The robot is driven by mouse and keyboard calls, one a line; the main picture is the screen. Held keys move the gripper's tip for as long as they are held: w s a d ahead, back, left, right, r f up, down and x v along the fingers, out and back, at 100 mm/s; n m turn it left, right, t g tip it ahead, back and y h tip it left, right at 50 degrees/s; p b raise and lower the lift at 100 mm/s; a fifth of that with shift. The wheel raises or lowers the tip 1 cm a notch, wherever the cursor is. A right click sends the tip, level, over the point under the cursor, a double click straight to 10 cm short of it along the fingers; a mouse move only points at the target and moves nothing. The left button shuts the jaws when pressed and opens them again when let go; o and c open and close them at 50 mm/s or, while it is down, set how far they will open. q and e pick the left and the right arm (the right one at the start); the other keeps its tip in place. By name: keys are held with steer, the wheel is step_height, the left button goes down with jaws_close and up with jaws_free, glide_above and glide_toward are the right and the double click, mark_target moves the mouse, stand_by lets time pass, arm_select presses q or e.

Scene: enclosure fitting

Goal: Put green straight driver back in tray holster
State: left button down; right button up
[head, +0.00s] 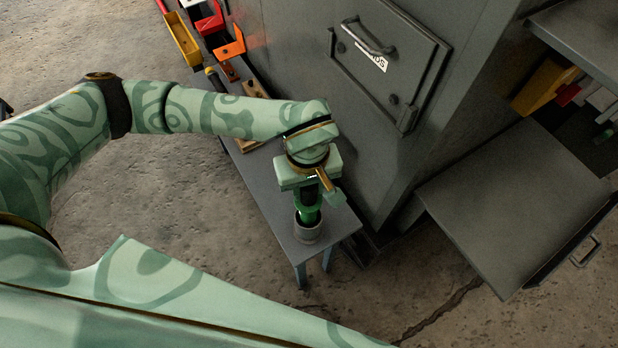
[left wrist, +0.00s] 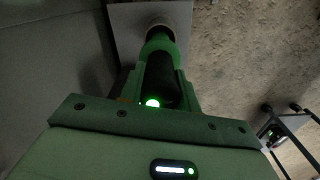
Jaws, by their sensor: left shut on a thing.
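The green straight driver (head: 308,214) is upright, or nearly so, in my left gripper (head: 313,196), which is shut on it. The driver also shows in the left wrist view (left wrist: 160,46), with its green end pointing away from the wrist. The round grey holster cup (head: 307,233) stands at the near end of the narrow grey tray table (head: 338,222). The driver's lower end is at the cup's mouth; how deep it sits is hidden. The cup shows in the left wrist view (left wrist: 162,23), just beyond the driver. My right gripper is out of view.
A big grey cabinet with a handled door (head: 385,65) stands close along the table's right side. An open grey door or flap (head: 500,205) juts out at the right. Yellow (head: 183,40), red and orange parts line the table's far end. Concrete floor lies bare at left.

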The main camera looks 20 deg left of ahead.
arm_select(q)
steer(key=shift+f, duration=0.35)
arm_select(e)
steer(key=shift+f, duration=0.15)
arm_select(q)
steer(key=c, duration=0.9)
jaws_free()
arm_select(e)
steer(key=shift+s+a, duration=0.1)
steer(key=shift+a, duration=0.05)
arm_select(q)
step_height(320, 180, up, 16)
steer(key=p, duration=0.5)
steer(key=shift+r, duration=0.15)
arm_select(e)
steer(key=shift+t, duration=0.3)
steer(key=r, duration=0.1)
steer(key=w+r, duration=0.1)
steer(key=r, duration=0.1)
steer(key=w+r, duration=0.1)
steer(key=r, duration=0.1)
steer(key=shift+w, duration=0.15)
arm_select(q)
steer(key=shift+s, duration=0.1)
